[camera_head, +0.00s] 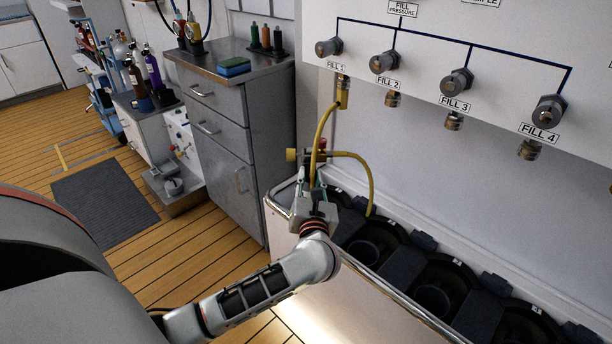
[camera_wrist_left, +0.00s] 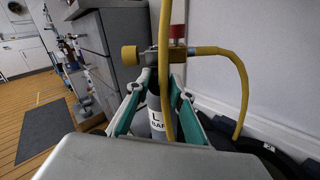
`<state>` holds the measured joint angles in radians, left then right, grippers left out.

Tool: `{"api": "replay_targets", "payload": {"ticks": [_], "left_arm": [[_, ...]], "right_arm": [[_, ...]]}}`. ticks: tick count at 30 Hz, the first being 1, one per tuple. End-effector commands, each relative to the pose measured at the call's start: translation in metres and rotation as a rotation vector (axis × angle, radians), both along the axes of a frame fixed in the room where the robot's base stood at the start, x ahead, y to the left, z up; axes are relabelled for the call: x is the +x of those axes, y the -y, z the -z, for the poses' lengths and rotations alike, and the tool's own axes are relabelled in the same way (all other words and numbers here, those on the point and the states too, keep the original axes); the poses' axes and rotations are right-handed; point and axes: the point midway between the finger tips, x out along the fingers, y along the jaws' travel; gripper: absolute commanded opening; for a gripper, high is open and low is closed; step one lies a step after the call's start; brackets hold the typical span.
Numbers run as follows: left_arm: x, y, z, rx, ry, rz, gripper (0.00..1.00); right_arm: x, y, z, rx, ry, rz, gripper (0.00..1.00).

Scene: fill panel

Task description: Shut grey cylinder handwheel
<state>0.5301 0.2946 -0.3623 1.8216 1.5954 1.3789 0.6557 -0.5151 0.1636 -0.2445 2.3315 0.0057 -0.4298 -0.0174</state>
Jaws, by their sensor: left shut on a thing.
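The grey cylinder (camera_wrist_left: 157,122) stands upright in the left wrist view, with a partly hidden white label. On its top is a brass valve whose yellowish handwheel (camera_wrist_left: 129,55) sticks out to the left; it also shows in the head view (camera_head: 291,155). A red part (camera_wrist_left: 178,42) sits on the valve's right. My left gripper (camera_head: 313,184) is shut on the cylinder's upper part, just below the valve, with its teal fingers (camera_wrist_left: 157,92) on both sides. The gripper hides the lower cylinder. My right gripper is not in view.
Dark round holders (camera_head: 438,290) line the trough. The fill panel (camera_head: 480,40) overhangs it. A grey cabinet (camera_head: 225,130) stands left.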

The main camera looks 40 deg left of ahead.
Motion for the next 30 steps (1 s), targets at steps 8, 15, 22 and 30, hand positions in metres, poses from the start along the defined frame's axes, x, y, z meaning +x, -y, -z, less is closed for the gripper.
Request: {"api": "replay_targets", "payload": {"ticks": [8,15,22,30], "left_arm": [[0.0,0.0,0.001,0.006,-0.003,0.001,0.27],[0.0,0.0,0.001,0.005,-0.002,0.001,0.39],[-0.003,0.003,0.001,0.003,-0.002,0.001,0.39],[-0.036,0.033,0.002,-0.001,-0.002,0.0,0.39]], "right_arm": [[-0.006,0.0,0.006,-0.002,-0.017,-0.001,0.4],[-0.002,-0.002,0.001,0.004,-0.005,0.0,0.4],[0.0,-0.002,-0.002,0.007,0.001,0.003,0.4],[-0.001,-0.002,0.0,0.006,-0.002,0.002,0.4]]}}
